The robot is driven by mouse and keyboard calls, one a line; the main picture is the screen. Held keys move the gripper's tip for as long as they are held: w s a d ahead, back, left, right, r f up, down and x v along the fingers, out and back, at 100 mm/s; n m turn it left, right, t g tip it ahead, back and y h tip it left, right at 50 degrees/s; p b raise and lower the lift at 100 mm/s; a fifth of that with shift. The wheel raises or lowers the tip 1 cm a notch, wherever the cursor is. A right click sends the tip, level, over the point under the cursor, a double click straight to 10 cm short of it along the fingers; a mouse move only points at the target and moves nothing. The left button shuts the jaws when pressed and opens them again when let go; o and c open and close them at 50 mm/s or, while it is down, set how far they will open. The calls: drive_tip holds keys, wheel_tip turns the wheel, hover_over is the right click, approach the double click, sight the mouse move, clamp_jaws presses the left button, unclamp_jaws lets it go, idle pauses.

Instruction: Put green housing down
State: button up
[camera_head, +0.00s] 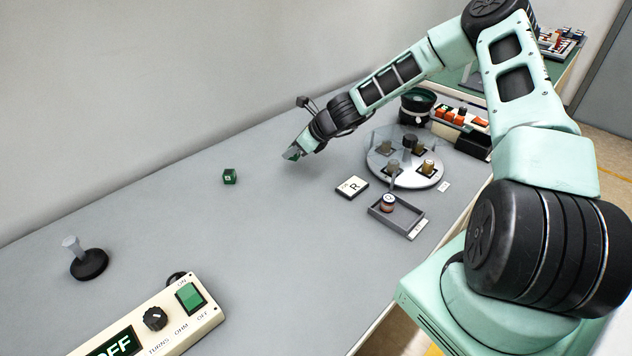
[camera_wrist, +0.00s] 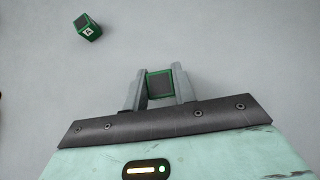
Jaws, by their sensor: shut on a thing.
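My gripper (camera_head: 293,154) is over the grey table in the head view, toward the back wall. It is shut on a green housing (camera_wrist: 160,84), which shows between the two fingers in the wrist view as a dark square with a green rim. The housing is mostly hidden by the fingers in the head view. I cannot tell whether it touches the table. A second green block (camera_head: 229,176) stands on the table to the left of my gripper. It also shows at the upper left in the wrist view (camera_wrist: 88,27).
The grey table (camera_head: 170,230) is clear around the gripper. To the right are a round fixture plate (camera_head: 376,171), a card marked R (camera_head: 352,187) and a small grey tray (camera_head: 382,218). A control box (camera_head: 205,318) and a black-based post (camera_head: 89,265) stand in front.

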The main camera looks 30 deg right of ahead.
drive_tip(key=w+r+n+g+y+b, duration=0.2)
drive_tip(key=w+r+n, duration=0.2)
drive_tip(key=r+n, duration=0.15)
drive_tip(key=shift+m, duration=0.45)
drive_tip(key=f, duration=0.9)
drive_tip(key=shift+w+d+p, duration=0.15)
drive_tip(key=shift+d+p, duration=0.05)
drive_tip(key=shift+p, duration=0.15)
drive_tip(key=o, duration=0.9)
drive_tip(key=shift+o, duration=0.2)
